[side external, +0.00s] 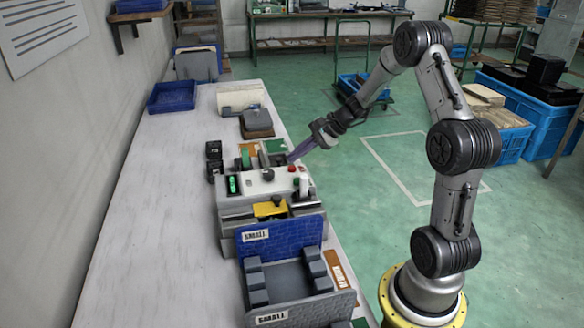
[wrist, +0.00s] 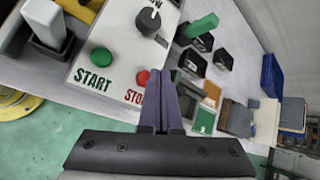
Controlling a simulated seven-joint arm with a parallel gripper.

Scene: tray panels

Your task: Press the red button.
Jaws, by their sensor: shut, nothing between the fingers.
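The red button (wrist: 143,77) sits on a white panel (wrist: 122,38) in the wrist view, above printed letters that read "STO", with the rest hidden behind my fingers. My gripper (wrist: 169,78) is shut and empty. Its purple fingers are just right of the red button in that view and overlap its edge; I cannot tell if they touch it. In the side external view my gripper (side external: 291,158) points down and left, with its tip just above the red button (side external: 292,169) in the picture.
A green button (wrist: 101,57) marked START and a black knob (wrist: 149,22) share the panel. Black blocks (side external: 214,160) stand beyond it. Blue and grey trays marked SMALL (side external: 282,238) stand in front. The left part of the white table (side external: 150,220) is clear.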

